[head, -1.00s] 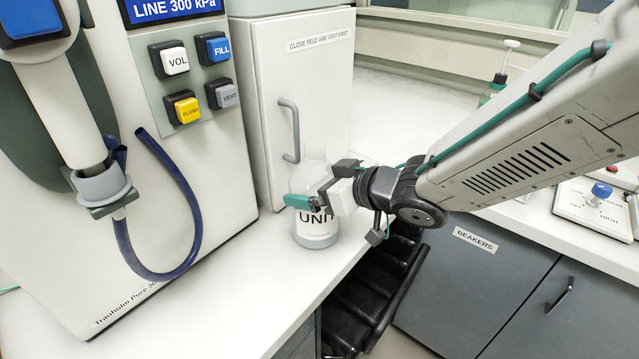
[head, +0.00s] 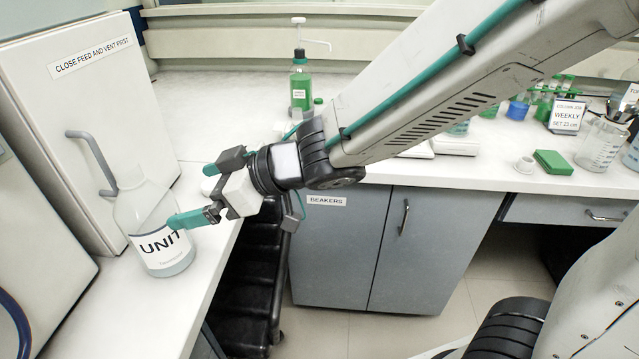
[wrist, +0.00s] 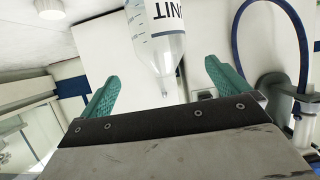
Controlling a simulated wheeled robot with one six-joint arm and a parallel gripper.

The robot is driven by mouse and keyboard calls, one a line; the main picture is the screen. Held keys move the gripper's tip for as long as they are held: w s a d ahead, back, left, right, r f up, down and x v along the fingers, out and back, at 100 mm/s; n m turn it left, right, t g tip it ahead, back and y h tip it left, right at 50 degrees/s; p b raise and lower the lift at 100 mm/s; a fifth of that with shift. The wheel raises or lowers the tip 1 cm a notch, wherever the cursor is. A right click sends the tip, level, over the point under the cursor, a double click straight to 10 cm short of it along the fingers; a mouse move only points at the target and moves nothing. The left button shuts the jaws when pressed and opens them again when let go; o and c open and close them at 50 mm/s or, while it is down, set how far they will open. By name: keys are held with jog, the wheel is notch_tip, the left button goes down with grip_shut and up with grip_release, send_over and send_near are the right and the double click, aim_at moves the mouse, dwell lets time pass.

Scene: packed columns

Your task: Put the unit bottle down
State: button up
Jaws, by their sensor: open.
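The unit bottle (head: 160,258) is clear with a white "UNIT" label and stands upright on the white counter (head: 128,318), beside a white cabinet. My gripper (head: 188,195) is open and empty at the bottle's right side. One teal finger overlaps the label's right part in the head view; I cannot tell whether it touches. In the wrist view the bottle (wrist: 160,45) appears upside down, between and beyond my spread fingers, with its neck toward the gripper's palm. The cabinet-side face of the bottle is hidden.
The white cabinet (head: 75,105) with a grey handle (head: 92,160) stands close behind the bottle. The counter's front edge is just right of the bottle. A green pump bottle (head: 301,85) stands on the back counter, with several beakers and small items further right.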

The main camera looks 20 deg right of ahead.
jog(key=shift+w, duration=0.1)
jog(key=w+d+r+m+t+h, duration=0.25)
jog(key=d+m+h, duration=0.2)
jog(key=d, duration=0.65)
jog(key=w+d+r+m+t+h, duration=0.1)
jog(key=w+d+m+t+h, duration=0.4)
jog(key=d, duration=0.6)
jog(key=s+d+f+m+g+h, duration=0.25)
jog(key=s+d+g+h, duration=0.25)
jog(key=s+d+g, duration=0.65)
jog(key=s+a+m+y, duration=0.1)
jog(key=s+a+y, duration=0.1)
jog(key=s, duration=1)
jog(key=shift+r, duration=0.35)
jog(key=shift+a, duration=0.1)
